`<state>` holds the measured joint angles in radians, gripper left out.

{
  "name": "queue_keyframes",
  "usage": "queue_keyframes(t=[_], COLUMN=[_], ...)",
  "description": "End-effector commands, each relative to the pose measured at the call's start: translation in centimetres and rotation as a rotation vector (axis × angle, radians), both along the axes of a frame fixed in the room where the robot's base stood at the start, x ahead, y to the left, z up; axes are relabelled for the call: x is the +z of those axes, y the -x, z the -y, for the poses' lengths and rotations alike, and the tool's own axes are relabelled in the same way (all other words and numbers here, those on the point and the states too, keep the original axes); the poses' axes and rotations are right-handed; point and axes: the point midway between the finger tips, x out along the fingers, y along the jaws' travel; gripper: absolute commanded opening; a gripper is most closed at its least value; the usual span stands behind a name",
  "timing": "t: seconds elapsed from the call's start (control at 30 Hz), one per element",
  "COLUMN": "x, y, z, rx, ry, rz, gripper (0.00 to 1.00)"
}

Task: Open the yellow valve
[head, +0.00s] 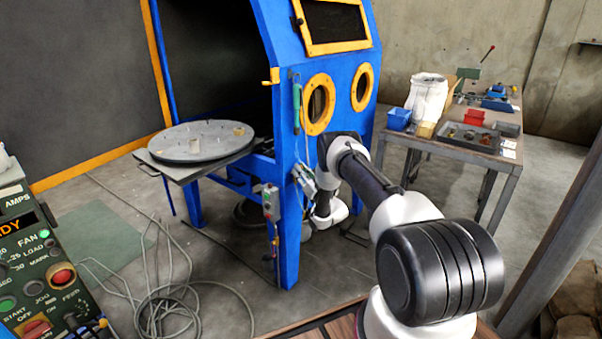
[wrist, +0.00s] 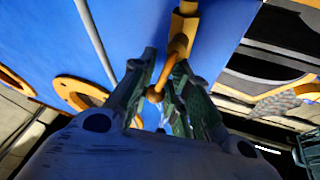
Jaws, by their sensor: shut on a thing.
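The yellow valve (wrist: 183,38) shows in the wrist view against the blue cabinet wall. Its thin lever ends in a round knob (wrist: 155,95) and runs between my fingers. My gripper (wrist: 166,75) is shut on this lever, with one finger on each side. In the head view, my gripper (head: 303,178) is low beside the front corner of the blue cabinet (head: 285,150), with its fingers pointing upward. The valve cannot be made out clearly there, and the contact is too small to see.
A round turntable (head: 190,146) stands out from the cabinet's left side. A grey control box (head: 270,203) hangs on the cabinet leg. Cables (head: 165,300) lie on the floor. A workbench (head: 455,150) with bins stands at the right, and a control panel (head: 35,265) at the lower left.

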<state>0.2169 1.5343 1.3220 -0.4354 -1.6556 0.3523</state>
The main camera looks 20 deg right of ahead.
Motion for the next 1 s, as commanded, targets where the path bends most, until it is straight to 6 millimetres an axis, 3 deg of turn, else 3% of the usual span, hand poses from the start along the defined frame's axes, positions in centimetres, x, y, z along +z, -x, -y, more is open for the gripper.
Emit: queue_keyframes(t=[0.33,0.83,0.87,0.97,1.0], x=[-0.07,-0.12,-0.12,-0.1,-0.07], y=[0.13,0.15,0.15,0.14,0.13], z=[0.0,-0.08,-0.08,-0.09,-0.09], rx=[-0.002,-0.001,0.0,0.001,0.0], ry=[0.11,0.126,0.125,0.125,0.125], rz=[0.06,0.069,0.069,0.069,0.07], gripper=[0.0,0.0,0.19,0.37,0.37])
